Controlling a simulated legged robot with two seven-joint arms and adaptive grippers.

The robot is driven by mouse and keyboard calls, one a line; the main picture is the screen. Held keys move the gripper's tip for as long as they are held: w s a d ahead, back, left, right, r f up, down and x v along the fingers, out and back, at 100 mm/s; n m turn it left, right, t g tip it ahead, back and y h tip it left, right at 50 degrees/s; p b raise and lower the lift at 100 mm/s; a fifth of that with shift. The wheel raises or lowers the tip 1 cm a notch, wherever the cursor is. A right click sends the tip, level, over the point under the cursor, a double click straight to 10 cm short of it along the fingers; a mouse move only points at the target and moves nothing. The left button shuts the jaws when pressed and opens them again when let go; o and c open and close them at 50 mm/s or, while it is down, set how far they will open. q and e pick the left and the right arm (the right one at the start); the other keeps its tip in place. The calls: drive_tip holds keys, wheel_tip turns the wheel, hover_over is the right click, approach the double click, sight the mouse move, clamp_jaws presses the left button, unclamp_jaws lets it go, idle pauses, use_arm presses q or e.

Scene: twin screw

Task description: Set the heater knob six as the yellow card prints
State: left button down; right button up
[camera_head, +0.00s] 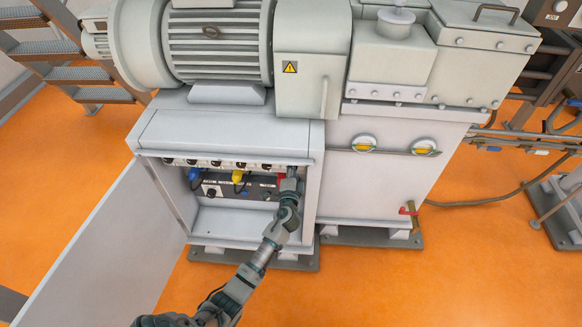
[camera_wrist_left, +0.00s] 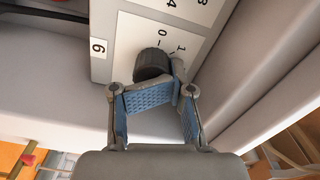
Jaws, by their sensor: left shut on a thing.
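My left gripper (camera_head: 291,176) reaches into the open cabinet, at the right end of its row of knobs. In the left wrist view my left gripper (camera_wrist_left: 164,84) is shut on a dark ribbed knob (camera_wrist_left: 151,63), with its fingertips at the knob's near and right sides. The knob sits on a white panel (camera_wrist_left: 125,45) beside a label "6" (camera_wrist_left: 98,48). The printed marks 0, 1, 3 and 4 show on the panel; part of the scale is hidden. The knob's pointer cannot be made out. No yellow card can be made out. My right gripper is not in view.
The cabinet door (camera_head: 108,250) stands open at the left. A blue plug (camera_head: 195,176) and a yellow plug (camera_head: 238,177) sit below the knobs. The cabinet's side wall (camera_head: 312,190) is close to the right of my gripper. The orange floor in front is clear.

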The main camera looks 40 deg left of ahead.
use_arm(q)
drive_tip(key=shift+s+d+f+m, duration=0.15)
drive_tip(key=shift+f+m, duration=0.15)
drive_tip(key=shift+f, duration=0.65)
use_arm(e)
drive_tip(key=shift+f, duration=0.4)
use_arm(q)
drive_tip(key=shift+g, duration=0.3)
drive_tip(key=c, duration=0.7)
unclamp_jaws()
drive_tip(key=shift+f, duration=0.1)
drive_tip(key=shift+a, duration=0.2)
drive_tip(key=shift+r, duration=0.35)
drive_tip(key=v, duration=1.1)
drive_tip(key=shift+s+d+f, duration=0.2)
drive_tip(key=shift+s, duration=0.15)
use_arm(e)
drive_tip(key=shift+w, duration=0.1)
